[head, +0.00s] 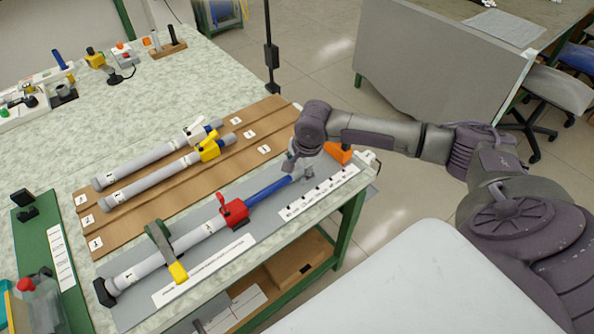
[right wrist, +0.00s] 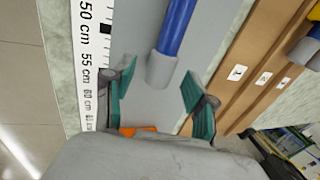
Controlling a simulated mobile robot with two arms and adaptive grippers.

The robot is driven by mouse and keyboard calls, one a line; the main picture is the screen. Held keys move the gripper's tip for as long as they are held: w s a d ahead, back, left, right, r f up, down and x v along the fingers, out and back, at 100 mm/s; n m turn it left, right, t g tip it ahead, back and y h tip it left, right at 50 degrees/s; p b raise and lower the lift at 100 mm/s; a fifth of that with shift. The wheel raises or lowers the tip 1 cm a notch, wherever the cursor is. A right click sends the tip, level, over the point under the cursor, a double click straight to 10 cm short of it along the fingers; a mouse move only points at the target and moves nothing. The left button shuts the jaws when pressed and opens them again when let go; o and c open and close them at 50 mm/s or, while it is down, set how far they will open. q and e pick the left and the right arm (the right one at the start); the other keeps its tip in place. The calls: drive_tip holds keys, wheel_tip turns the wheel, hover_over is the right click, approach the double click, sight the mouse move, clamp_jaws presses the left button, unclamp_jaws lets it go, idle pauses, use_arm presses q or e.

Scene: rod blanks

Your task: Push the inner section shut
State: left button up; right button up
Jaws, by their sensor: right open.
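A grey rod (head: 182,246) lies on the grey fixture board in the head view. Its blue inner section (head: 268,191) sticks out to the right of a red clamp (head: 233,211). In the right wrist view the blue inner section (right wrist: 177,28) ends in a grey end cap (right wrist: 161,71). A strap with a yellow tab (head: 178,272) crosses the rod, and a black end block (head: 104,292) sits at its left end. My right gripper (head: 298,166) is open at the cap end. Its teal-padded fingers (right wrist: 155,82) stand on either side of the cap, apart from it. My left gripper is out of view.
A printed scale (right wrist: 88,60) runs along the board. An orange block (head: 338,152) is near the table's right edge.

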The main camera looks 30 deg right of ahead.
drive_tip(key=shift+x, duration=0.85)
clamp_jaws()
